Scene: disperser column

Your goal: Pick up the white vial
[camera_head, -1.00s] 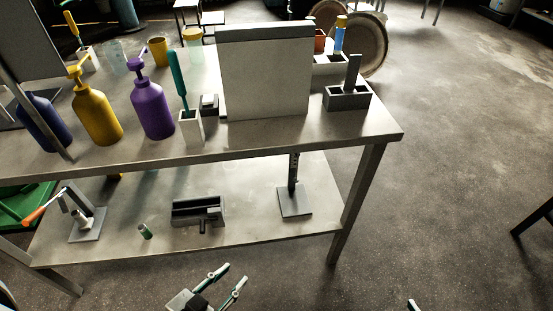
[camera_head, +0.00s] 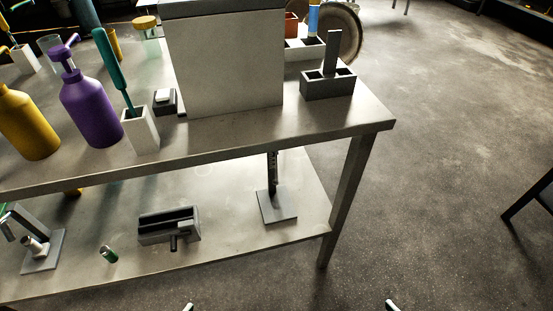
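No thing stands out clearly as a white vial. A small green cylinder with a pale top (camera_head: 108,254) stands on the lower shelf. A small whitish cylinder (camera_head: 34,245) sits at the stand at the shelf's left end. Either is too small to identify surely. Only a fingertip of my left gripper (camera_head: 188,307) shows at the bottom edge, in front of the shelf. Only a fingertip of my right gripper (camera_head: 391,305) shows at the bottom edge, over the floor right of the table. Both are apart from all objects, and their openings are out of frame.
The upper tabletop (camera_head: 330,122) overhangs the lower shelf (camera_head: 225,225). The shelf also holds a grey vise-like block (camera_head: 168,226) and an upright stand (camera_head: 277,205). A table leg (camera_head: 345,200) bounds the right side. Purple bottle (camera_head: 92,112) and large grey box (camera_head: 225,65) stand above.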

